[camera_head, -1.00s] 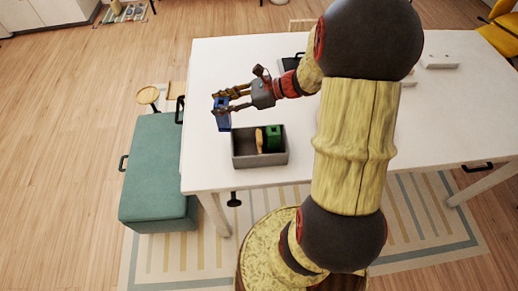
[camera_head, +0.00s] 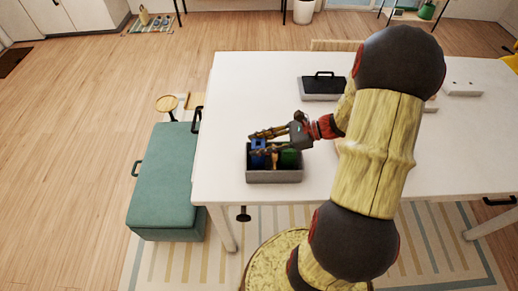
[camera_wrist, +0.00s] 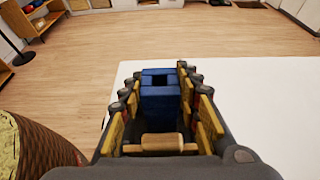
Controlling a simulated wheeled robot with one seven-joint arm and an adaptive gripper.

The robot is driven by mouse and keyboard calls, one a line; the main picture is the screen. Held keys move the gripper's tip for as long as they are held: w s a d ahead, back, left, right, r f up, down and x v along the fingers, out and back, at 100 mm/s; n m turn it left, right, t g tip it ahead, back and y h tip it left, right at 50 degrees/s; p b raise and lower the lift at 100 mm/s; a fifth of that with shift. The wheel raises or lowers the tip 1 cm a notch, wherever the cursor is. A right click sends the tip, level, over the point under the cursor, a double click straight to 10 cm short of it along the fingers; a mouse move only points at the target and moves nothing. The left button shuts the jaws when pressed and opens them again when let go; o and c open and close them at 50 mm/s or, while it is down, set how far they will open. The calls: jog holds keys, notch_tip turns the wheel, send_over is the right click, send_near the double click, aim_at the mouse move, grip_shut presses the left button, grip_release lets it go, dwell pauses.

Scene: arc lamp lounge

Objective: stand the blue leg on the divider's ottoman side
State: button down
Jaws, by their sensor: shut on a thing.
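The blue leg (camera_head: 257,154) is upright at the left end of the grey box (camera_head: 273,177) on the white table. My gripper (camera_head: 262,142) is shut on the blue leg, reaching over the box from the right. In the wrist view the blue leg (camera_wrist: 159,92) sits between my two fingers, with a square hole in its top. A wooden divider (camera_head: 274,160) stands right of the leg, and it shows as a tan bar (camera_wrist: 152,143) in the wrist view. A green block (camera_head: 290,158) is right of the divider. The teal ottoman (camera_head: 165,180) is left of the table. Whether the leg touches the box floor is hidden.
The white table (camera_head: 235,95) is clear left of and behind the box. A dark case with a handle (camera_head: 323,88) stands at the back. A white block (camera_head: 463,88) lies far right. A round wooden stool top (camera_head: 166,104) is behind the ottoman.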

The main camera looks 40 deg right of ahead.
jog(key=shift+f, duration=0.85)
jog(key=shift+r, duration=0.1)
jog(key=c, duration=1.3)
grip_release()
jog(key=shift+f, duration=0.2)
